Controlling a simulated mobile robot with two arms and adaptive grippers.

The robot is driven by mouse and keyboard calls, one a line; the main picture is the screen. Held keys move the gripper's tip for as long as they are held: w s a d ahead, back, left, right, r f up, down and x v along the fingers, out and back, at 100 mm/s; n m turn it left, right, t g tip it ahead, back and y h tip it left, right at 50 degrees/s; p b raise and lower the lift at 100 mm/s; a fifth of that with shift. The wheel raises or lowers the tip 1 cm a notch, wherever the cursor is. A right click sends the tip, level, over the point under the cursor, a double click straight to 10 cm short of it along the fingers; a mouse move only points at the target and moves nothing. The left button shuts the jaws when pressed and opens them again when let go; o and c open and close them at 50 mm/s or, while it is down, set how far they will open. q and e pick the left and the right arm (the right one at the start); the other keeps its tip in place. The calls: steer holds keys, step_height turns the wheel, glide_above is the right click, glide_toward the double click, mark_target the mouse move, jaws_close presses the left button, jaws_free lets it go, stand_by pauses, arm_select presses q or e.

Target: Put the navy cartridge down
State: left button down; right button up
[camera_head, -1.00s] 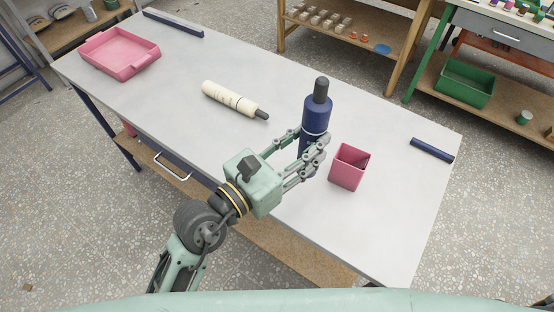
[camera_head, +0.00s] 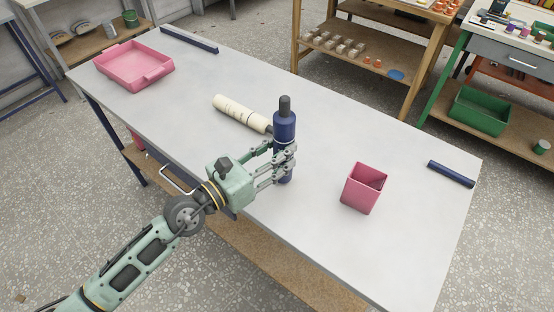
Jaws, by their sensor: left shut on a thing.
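The navy cartridge (camera_head: 284,126) is upright, with a dark grey cap at its top. My left gripper (camera_head: 283,160) comes in from the left and is shut around the lower half of the cartridge. The fingers hide part of its lower body. Its base is near the grey table top (camera_head: 310,235), and I cannot tell whether it touches. My right gripper is not in view.
A cream cartridge (camera_head: 240,112) lies just behind the navy one. A pink square cup (camera_head: 361,190) stands to the right. A pink tray (camera_head: 132,82) is at the far left. Navy bars lie near the back edge (camera_head: 188,40) and right edge (camera_head: 451,174). The front middle is clear.

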arm_select(q)
steer(key=shift+f, duration=0.6)
steer(key=shift+w, duration=0.1)
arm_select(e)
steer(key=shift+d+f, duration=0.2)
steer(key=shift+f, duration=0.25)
arm_select(q)
steer(key=shift+f+b, duration=0.2)
steer(key=shift+b, duration=0.15)
steer(key=c, duration=1.2)
jaws_free()
steer(key=shift+o, duration=0.2)
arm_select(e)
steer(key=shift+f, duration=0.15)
